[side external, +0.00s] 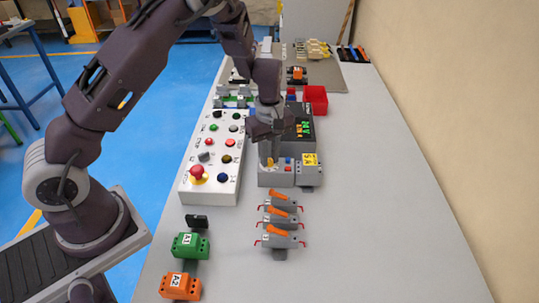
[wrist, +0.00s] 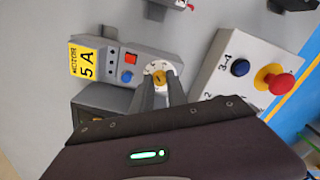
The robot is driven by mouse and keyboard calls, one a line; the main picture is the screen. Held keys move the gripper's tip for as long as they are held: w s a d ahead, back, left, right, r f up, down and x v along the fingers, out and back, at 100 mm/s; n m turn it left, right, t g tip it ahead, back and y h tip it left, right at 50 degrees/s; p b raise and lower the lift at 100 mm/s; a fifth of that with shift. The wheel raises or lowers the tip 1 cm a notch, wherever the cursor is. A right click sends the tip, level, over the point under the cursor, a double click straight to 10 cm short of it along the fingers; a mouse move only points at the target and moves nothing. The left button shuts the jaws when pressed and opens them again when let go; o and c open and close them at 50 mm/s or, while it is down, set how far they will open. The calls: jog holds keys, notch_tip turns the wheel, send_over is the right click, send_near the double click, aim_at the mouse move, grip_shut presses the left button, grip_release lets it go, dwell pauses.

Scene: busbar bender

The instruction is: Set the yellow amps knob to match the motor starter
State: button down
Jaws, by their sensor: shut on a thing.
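The grey motor starter (side external: 272,180) stands on the bench, with a red and a blue button on top. The yellow amps knob (wrist: 159,74) sits on a pale round dial at one end of its top. A yellow label reading "MOTOR 5 A" (wrist: 84,61) is at the other end; it also shows in the side view (side external: 309,159). My gripper (wrist: 160,88) points down over the dial and is shut on the yellow knob, one finger on each side. The fingers partly hide the knob and dial, and I cannot read the dial marks or its setting.
A white button panel (side external: 213,160) with a red mushroom button (side external: 197,174) stands close on the left. A dark unit with a lit display (side external: 304,127) is behind the starter. Orange-levered clamps (side external: 281,220) lie in front. The bench at right is clear.

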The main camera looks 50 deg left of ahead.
aim_at(270, 160)
jog(key=m, duration=0.4)
jog(key=shift+m, duration=2.5)
jog(key=c, duration=1.3)
grip_release()
jog(key=shift+r, duration=0.1)
notch_tip(270, 160, up, 6)
jog(key=shift+r, duration=0.45)
